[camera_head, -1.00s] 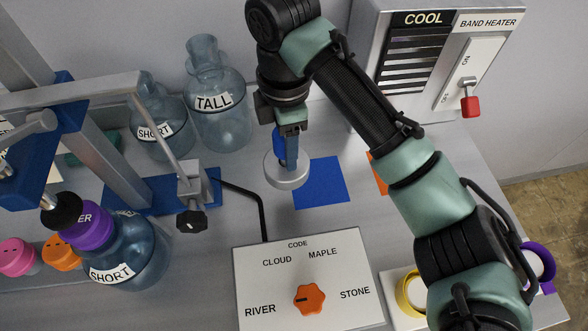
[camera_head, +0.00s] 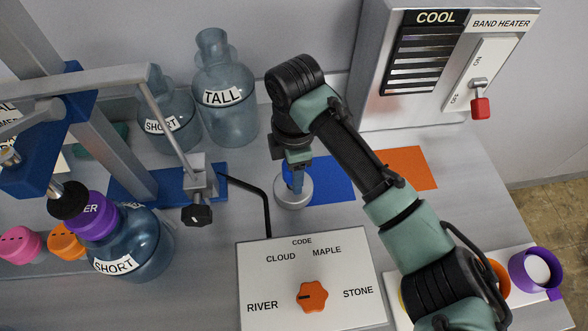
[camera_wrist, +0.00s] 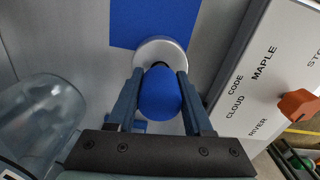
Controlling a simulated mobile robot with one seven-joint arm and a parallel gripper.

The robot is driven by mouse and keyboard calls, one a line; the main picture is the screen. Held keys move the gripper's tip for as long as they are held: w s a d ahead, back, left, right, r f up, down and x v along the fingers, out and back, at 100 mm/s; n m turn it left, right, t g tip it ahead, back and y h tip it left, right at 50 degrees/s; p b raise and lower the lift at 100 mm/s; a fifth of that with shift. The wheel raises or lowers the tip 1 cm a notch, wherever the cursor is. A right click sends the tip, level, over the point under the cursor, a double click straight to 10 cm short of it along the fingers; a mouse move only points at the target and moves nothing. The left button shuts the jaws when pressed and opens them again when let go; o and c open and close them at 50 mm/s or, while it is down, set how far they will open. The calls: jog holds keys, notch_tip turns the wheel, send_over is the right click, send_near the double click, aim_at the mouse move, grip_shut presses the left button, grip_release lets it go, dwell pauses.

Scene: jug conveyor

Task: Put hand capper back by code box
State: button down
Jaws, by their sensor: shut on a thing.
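The hand capper has a blue rounded handle (camera_wrist: 160,95) and a pale grey round base (camera_head: 294,192). My gripper (camera_head: 298,165) is shut on the handle, with one finger on each side in the wrist view (camera_wrist: 160,105). The capper hangs upright, base down. Its base overlaps the lower left edge of the blue square (camera_head: 335,183) in the head view; I cannot tell whether it touches the table. The white code box (camera_head: 350,300), with an orange knob (camera_head: 312,296), stands just below the capper in the head view.
A black bent rod (camera_head: 266,205) runs close to the capper's left. The tall jug (camera_head: 226,115) and short jugs (camera_head: 135,245) stand to the left. An orange square (camera_head: 408,165) lies right of the blue one. The band heater box (camera_head: 440,60) stands behind.

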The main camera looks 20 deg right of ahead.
jog(key=shift+c, duration=1.5)
grip_release()
jog(key=shift+f, duration=0.1)
notch_tip(320, 180, up, 12)
jog(key=shift+r+p, duration=0.2)
jog(key=shift+p, duration=0.35)
